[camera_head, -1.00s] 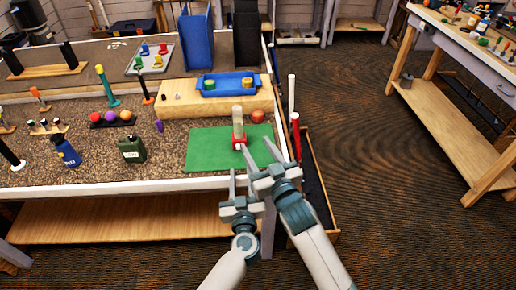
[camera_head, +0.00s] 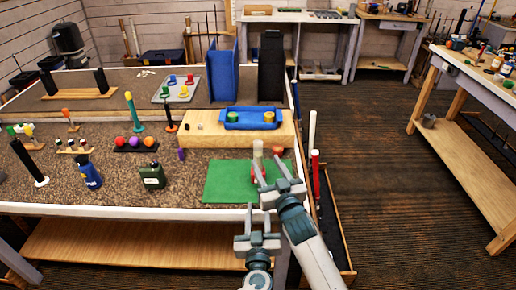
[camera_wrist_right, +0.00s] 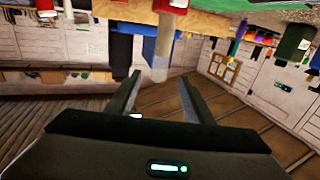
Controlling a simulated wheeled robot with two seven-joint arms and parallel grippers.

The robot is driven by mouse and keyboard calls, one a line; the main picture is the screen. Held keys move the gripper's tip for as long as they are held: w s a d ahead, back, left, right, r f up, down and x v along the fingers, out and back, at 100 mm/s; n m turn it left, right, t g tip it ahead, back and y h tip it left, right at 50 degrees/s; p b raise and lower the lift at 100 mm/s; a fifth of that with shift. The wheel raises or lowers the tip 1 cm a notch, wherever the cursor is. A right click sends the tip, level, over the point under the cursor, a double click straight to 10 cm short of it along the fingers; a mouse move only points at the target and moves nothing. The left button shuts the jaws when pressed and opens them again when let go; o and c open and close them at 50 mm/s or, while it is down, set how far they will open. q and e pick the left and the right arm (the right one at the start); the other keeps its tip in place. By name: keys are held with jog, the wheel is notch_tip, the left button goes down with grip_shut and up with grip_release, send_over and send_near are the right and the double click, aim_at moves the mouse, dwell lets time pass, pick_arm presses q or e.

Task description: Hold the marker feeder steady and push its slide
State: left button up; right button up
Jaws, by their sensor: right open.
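In the right wrist view the feeder's tube (camera_wrist_right: 160,60) hangs upside down beyond and between the open fingers (camera_wrist_right: 160,93), with nothing held. My left gripper (camera_head: 258,217) is lower in the head view, off the table's front edge; its fingers look apart and empty. I cannot make out the slide.
An orange-red round thing (camera_head: 278,151) sits behind the mat's right part. A wooden riser (camera_head: 215,138) with a blue tray (camera_head: 250,126) is behind. A dark green canister (camera_head: 152,177) stands left of the mat. Upright clubs (camera_head: 316,180) line the table's right side.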

aim_at(260, 152)
jog(key=x, duration=0.9)
jog(key=shift+w, duration=0.15)
grip_shut()
jog(key=shift+f, duration=0.1)
dwell(0.4)
pick_arm(q)
grip_shut()
dwell(1.5)
